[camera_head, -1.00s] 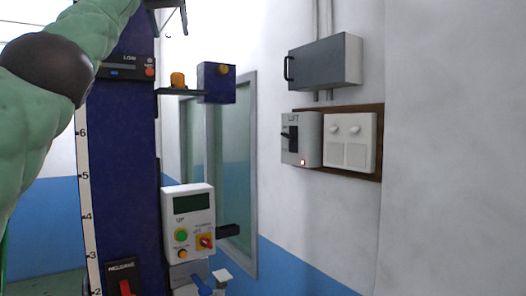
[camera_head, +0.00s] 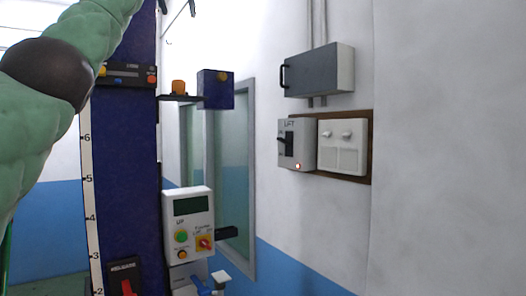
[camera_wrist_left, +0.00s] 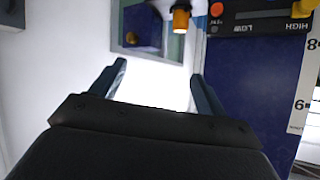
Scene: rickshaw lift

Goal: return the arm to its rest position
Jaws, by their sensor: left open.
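My left arm, pale green with a dark joint, comes in from the left in the head view and rises past the top edge. Only the fingers of my left gripper (camera_head: 178,8) show there, at the top edge beside the dark blue column (camera_head: 128,170). In the left wrist view my left gripper (camera_wrist_left: 160,72) has its two fingers wide apart with nothing between them. The blue column (camera_wrist_left: 250,90) is to their right, apart from them. My right gripper is not in view.
The column carries a control box (camera_head: 188,222), a red-handled release switch (camera_head: 125,280), an orange lamp (camera_head: 179,87) and a black panel (camera_head: 127,75). A LIFT switch box (camera_head: 297,145) and a grey cabinet (camera_head: 319,70) hang on the white wall. The right wall is bare.

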